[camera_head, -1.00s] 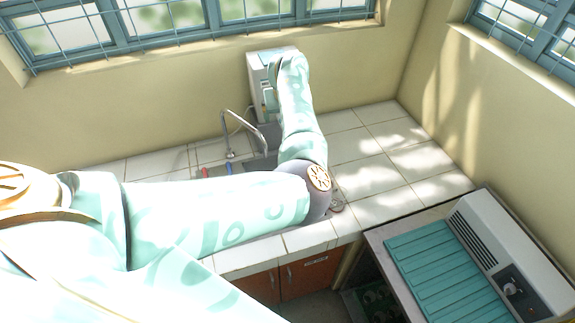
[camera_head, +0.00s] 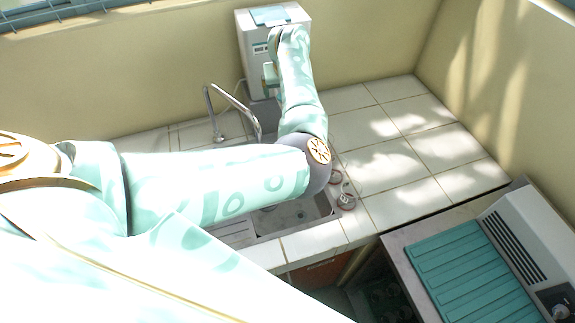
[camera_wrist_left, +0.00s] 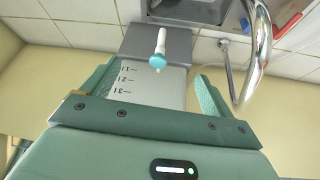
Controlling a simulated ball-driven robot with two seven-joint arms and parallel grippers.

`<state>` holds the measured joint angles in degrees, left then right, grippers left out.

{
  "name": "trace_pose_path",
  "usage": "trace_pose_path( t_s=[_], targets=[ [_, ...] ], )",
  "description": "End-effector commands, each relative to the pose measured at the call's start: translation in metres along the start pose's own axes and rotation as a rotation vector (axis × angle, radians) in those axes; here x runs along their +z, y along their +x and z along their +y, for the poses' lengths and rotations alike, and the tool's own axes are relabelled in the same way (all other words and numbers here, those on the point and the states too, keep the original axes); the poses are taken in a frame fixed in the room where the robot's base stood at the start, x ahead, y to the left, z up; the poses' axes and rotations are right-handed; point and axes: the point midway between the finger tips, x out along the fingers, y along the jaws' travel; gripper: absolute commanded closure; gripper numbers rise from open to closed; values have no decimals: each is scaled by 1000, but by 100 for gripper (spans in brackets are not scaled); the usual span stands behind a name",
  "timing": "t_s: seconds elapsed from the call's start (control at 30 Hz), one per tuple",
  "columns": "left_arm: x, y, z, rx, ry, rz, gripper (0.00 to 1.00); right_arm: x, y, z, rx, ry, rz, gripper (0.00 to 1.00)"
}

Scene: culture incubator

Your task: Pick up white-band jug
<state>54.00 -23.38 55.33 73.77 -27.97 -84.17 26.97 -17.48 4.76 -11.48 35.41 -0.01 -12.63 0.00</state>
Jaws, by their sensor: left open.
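I cannot make out a white band on any jug. Two small round brownish things (camera_head: 346,196) stand on the tiled counter just right of my left elbow in the head view; they may be jugs seen from above, partly hidden by the arm. My left arm reaches across the sink to a white dispenser (camera_head: 252,45) at the back wall. My left gripper (camera_wrist_left: 156,70) is open in the left wrist view, its green fingers apart and nothing held. The dispenser's marked white front and a white tap with a teal knob (camera_wrist_left: 157,62) show between and beyond them. My right gripper is not in view.
A curved metal faucet (camera_head: 233,103) rises by the sink (camera_head: 290,216); it also shows close on the right in the left wrist view (camera_wrist_left: 258,50). The tiled counter right of the sink is mostly clear. A white-and-teal appliance (camera_head: 470,280) stands at lower right.

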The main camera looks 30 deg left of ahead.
Motion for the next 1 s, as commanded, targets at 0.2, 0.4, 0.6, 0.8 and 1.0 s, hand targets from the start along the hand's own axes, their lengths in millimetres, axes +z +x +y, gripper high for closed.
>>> trace_pose_path(
  t_s=[0.2,0.4,0.6,0.8,1.0],
  targets=[
    [36,78,-3,-7,3,-9,13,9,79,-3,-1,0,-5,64],
    [78,169,-6,-23,9,-29,13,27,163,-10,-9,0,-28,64],
    [98,213,-8,-33,14,-42,13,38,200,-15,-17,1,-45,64],
    [101,234,-8,-35,14,-45,13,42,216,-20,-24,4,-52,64],
    [104,284,-11,-37,16,-45,13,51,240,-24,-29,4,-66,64]
  ],
)
